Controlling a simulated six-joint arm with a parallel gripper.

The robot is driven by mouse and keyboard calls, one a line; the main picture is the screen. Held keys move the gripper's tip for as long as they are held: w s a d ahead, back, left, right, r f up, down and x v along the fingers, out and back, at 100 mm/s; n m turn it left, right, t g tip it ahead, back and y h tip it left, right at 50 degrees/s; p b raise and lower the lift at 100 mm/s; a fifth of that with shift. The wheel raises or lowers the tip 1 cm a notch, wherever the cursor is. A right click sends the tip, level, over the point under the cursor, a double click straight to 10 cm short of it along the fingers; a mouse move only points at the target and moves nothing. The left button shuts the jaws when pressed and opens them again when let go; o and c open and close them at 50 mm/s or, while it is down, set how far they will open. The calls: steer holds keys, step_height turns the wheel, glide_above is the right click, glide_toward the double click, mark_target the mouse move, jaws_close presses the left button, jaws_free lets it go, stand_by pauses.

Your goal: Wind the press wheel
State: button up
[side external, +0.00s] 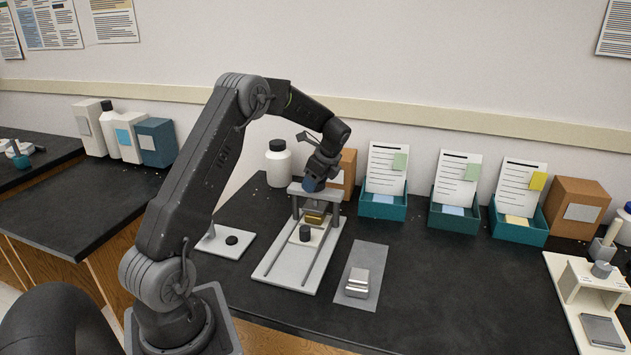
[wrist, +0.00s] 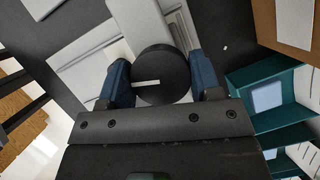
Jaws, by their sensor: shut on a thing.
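The press (side external: 318,235) is a light grey frame on a long base plate with two dark rails. Its crossbar spans two posts, and a brass-coloured block (side external: 315,215) sits under it. A small black cylinder (side external: 305,233) stands on the slide in front. My gripper (side external: 314,184) reaches down over the top of the press, hiding most of the wheel there. In the wrist view, the press wheel (wrist: 160,70) is a black disc with a white line mark. My gripper's blue fingers (wrist: 160,85) are shut on the wheel from both sides.
A grey mat with silvery metal blocks (side external: 357,283) lies right of the press. A white plate with a black disc (side external: 232,240) lies left. Teal card trays (side external: 385,205), brown boxes (side external: 577,208) and a white bottle (side external: 279,163) stand behind. The bench's middle right is clear.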

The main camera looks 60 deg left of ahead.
steer(key=n+g+h, duration=0.1)
steer(key=n, duration=0.3)
steer(key=shift+n, duration=0.4)
steer(key=o, duration=0.9)
steer(key=shift+r, duration=0.15)
steer(key=v, duration=1.3)
steer(key=shift+w+r, duration=0.25)
steer(key=shift+w, duration=0.15)
steer(key=shift+a, duration=0.1)
